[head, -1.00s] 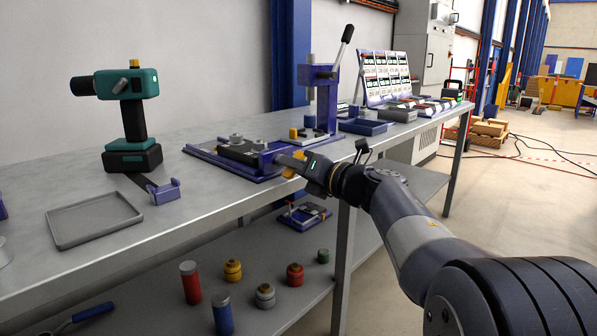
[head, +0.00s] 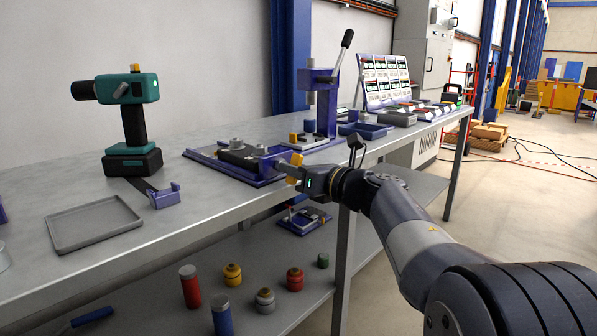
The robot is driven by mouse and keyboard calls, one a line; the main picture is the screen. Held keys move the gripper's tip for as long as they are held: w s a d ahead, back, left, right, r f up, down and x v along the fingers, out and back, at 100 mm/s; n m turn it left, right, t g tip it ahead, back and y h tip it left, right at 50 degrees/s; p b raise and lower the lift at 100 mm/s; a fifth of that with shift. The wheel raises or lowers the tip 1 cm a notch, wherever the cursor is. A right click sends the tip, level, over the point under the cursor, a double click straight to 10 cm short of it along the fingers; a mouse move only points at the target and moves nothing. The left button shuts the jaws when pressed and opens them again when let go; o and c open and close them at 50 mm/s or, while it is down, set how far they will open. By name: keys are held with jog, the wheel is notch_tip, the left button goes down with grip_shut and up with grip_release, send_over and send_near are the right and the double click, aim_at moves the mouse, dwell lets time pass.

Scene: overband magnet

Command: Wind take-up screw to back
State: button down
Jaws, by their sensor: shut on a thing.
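The fixture with the take-up screw, a purple base (head: 264,180) carrying a dark block (head: 240,157) and round grey knobs, lies on the bench left of my gripper. My gripper (head: 285,166) reaches in from the right at the fixture's right end. It is shut on the end of the take-up screw, where a yellow part (head: 296,159) shows beside the fingers. The screw itself is mostly hidden by the fingers and the purple end bracket, so its thread and travel cannot be made out.
A purple lever press (head: 325,105) stands just behind the fixture. A teal drill (head: 127,88), a purple bracket (head: 165,196) and an empty grey tray (head: 92,222) are to the left. Several coloured cylinders stand on the lower shelf (head: 300,299).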

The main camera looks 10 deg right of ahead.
jog(key=n, duration=0.4)
jog(key=shift+n, duration=0.4)
jog(key=c, duration=1.3)
grip_release()
jog(key=p+v, duration=0.2)
jog(key=v, duration=0.9)
